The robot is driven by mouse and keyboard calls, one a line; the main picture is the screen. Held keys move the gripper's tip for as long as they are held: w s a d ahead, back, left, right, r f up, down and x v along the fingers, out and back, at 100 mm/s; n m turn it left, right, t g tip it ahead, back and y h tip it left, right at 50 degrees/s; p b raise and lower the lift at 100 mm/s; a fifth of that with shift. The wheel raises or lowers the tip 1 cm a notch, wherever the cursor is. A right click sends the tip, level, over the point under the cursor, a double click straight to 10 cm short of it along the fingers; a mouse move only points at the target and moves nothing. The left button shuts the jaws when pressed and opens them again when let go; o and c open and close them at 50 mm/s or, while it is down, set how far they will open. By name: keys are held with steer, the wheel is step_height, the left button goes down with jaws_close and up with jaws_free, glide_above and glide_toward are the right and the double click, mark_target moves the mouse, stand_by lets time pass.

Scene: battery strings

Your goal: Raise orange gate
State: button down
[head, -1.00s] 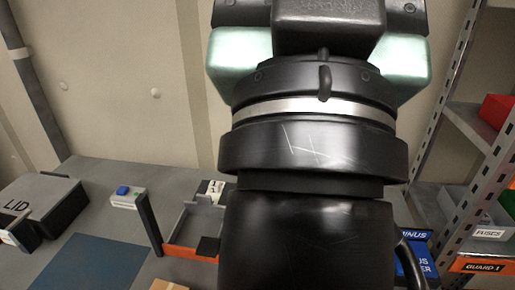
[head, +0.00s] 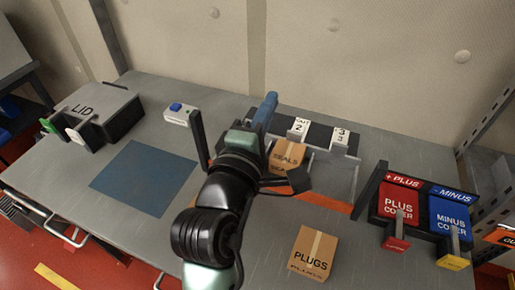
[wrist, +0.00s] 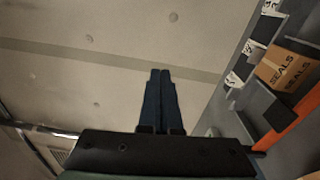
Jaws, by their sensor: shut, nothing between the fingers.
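The orange gate (head: 337,206) is a low orange strip along the front edge of a grey tray (head: 335,172). An orange strip also shows at the right of the wrist view (wrist: 292,122). My gripper (head: 270,97) has blue fingers, pressed together and empty. It is above the left part of the tray, apart from the gate. In the wrist view the shut fingers (wrist: 160,74) point towards the bare wall.
A SEALS box (head: 289,156) sits in the tray behind the gate. A PLUGS box (head: 313,254) stands in front. A dark post (head: 198,138) is left of the tray. Red and blue covers (head: 425,210) stand right. A blue mat (head: 145,178) lies left.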

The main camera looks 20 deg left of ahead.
steer(key=s+a+f+n+g, duration=0.1)
steer(key=s+f+n, duration=0.2)
steer(key=f+n, duration=0.2)
steer(key=s+a+f+n+g, duration=0.1)
steer(key=s+a+f+n, duration=0.1)
steer(key=f+n, duration=0.4)
steer(key=s+a+f+n+g, duration=0.1)
steer(key=s+f+n, duration=0.3)
steer(key=f, duration=0.7)
steer(key=shift+s+a+f+n+g+h, duration=0.1)
steer(key=shift+a+f+n+g+h, duration=0.35)
steer(key=shift+n, duration=0.25)
steer(key=shift+d+r, duration=0.1)
steer(key=x, duration=1)
step_height(320, 180, up, 14)
steer(key=p, duration=1.5)
